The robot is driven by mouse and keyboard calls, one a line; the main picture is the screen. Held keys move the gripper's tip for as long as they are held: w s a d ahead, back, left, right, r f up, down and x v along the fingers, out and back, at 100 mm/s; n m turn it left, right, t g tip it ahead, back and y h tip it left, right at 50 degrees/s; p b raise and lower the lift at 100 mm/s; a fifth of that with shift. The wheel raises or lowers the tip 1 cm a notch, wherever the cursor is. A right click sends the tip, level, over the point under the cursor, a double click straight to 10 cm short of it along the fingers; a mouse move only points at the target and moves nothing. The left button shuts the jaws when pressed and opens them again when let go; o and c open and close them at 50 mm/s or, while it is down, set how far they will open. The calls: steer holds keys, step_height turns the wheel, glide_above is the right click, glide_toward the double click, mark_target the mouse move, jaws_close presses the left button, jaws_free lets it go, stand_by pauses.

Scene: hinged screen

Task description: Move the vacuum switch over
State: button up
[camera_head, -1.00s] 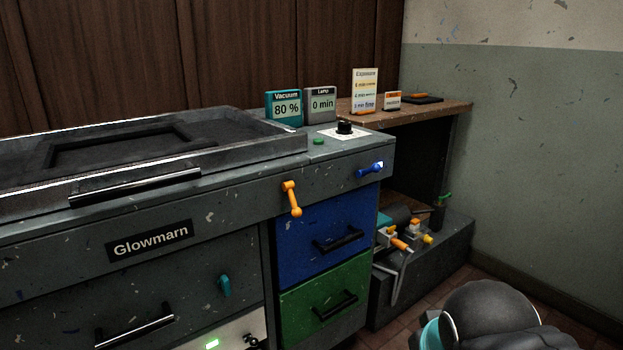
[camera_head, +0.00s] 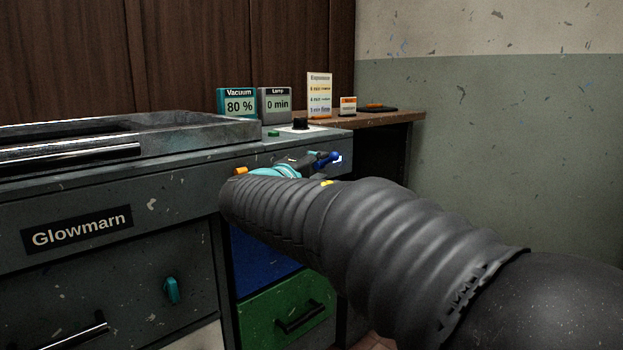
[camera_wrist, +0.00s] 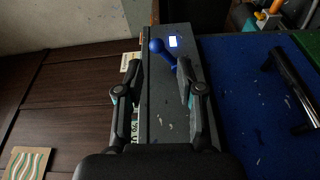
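A blue lever switch (camera_head: 325,159) sits on the cabinet's front edge strip, with a small lit white label or lamp beside it. No readable name on it tells me whether it is the vacuum switch. It also shows in the wrist view (camera_wrist: 159,47), its round knob near the fingertips. My gripper (camera_wrist: 160,66) is open, its fingers on either side of the blue lever and nothing visibly held. In the head view my gripper (camera_head: 296,168) is partly hidden by my arm. An orange lever (camera_head: 240,170) is mostly hidden behind my arm. The vacuum display (camera_head: 239,104) reads 80 %.
A lamp display (camera_head: 276,104) reads 0 min. A black knob (camera_head: 300,124) and a green button (camera_head: 273,134) are on the cabinet top. A teal knob (camera_head: 171,290) is on the lower front. Blue and green drawers (camera_head: 285,310) with black handles lie below my arm.

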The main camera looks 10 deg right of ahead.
mark_target(332, 158)
steer(key=p+x, duration=0.1)
steer(key=x, duration=0.1)
steer(key=p+x, duration=0.2)
steer(key=x, duration=0.1)
steer(key=p+x, duration=0.1)
steer(key=x, duration=0.2)
steer(key=shift+w+a+r+p, duration=0.15)
steer(key=shift+a+r+p, duration=0.15)
steer(key=shift+r+p, duration=0.1)
steer(key=shift+w+d+f, duration=0.1)
steer(key=shift+f, duration=0.1)
steer(key=shift+c, duration=0.9)
steer(key=c, duration=0.3)
